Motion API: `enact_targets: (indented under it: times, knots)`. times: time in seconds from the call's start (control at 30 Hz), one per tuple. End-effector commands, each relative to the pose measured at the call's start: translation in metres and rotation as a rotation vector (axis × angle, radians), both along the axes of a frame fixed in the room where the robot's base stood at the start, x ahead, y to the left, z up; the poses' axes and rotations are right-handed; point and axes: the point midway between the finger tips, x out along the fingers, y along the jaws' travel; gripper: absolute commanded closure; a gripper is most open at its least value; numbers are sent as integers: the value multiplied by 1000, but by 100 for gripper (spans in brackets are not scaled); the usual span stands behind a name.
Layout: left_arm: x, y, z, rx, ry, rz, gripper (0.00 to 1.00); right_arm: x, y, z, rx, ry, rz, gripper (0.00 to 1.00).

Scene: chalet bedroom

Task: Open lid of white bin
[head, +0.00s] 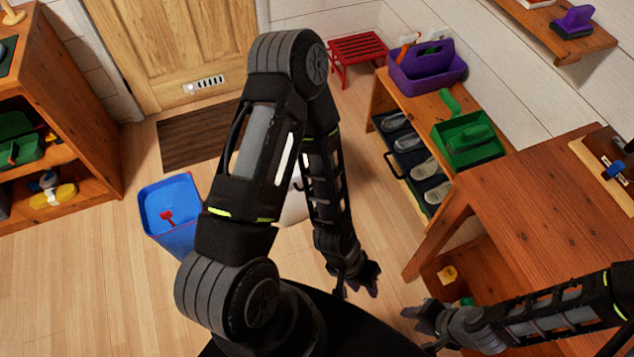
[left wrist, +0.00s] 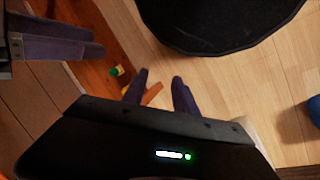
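The white bin (head: 296,207) is mostly hidden behind my left arm in the head view; only a pale part of its side shows. I cannot see its lid or tell the lid's state. My left gripper (head: 356,286) hangs low, to the right of the bin and apart from it. Its two dark purple fingers are spread and empty in the left wrist view (left wrist: 158,88). My right gripper (head: 420,328) is at the lower right, by the wooden table, with its fingers apart and nothing between them. Its purple fingers also show in the left wrist view (left wrist: 65,38).
A blue bin (head: 171,191) with a red item stands left of my arm. A wooden table (head: 530,200) and shoe bench (head: 420,105) line the right side. A red stool (head: 357,47) and brown doormat (head: 200,138) lie farther back. Open floor spreads at the left.

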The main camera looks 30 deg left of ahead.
Motion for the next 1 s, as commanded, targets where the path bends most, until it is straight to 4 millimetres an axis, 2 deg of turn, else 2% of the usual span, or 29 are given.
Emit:
enact_targets:
  times: [0.17, 0.27, 0.37, 0.47, 0.53, 0.6, 0.7, 0.8, 0.83, 0.9, 1.0]
  knots:
    - [26, 5, -27, -4, -29, -40, 66, 0, -1, -25, -1, 0, -1, 64]
    - [60, 15, -57, -1, -69, -103, 66, 1, -1, -54, -1, -1, -3, 64]
    - [107, 39, -93, 25, -117, -199, 66, 1, -2, -93, -3, -2, -5, 64]
    - [160, 81, -128, 89, -162, -315, 66, 2, -3, -137, -4, -3, -7, 64]
    - [195, 121, -148, 158, -183, -396, 66, 3, -3, -167, -6, -4, -9, 64]
    - [226, 168, -161, 240, -188, -469, 66, 3, -4, -195, -7, -5, -11, 64]
    - [257, 234, -167, 363, -171, -547, 66, 4, -5, -228, -8, -7, -13, 64]
    - [275, 289, -162, 464, -140, -595, 66, 5, -5, -249, -8, -7, -14, 64]
    - [278, 302, -159, 487, -130, -603, 66, 5, -6, -253, -9, -8, -14, 64]
    - [282, 324, -154, 527, -109, -618, 66, 5, -6, -260, -9, -9, -15, 64]
    - [284, 339, -146, 555, -94, -627, 66, 5, -6, -261, -9, -9, -15, 64]
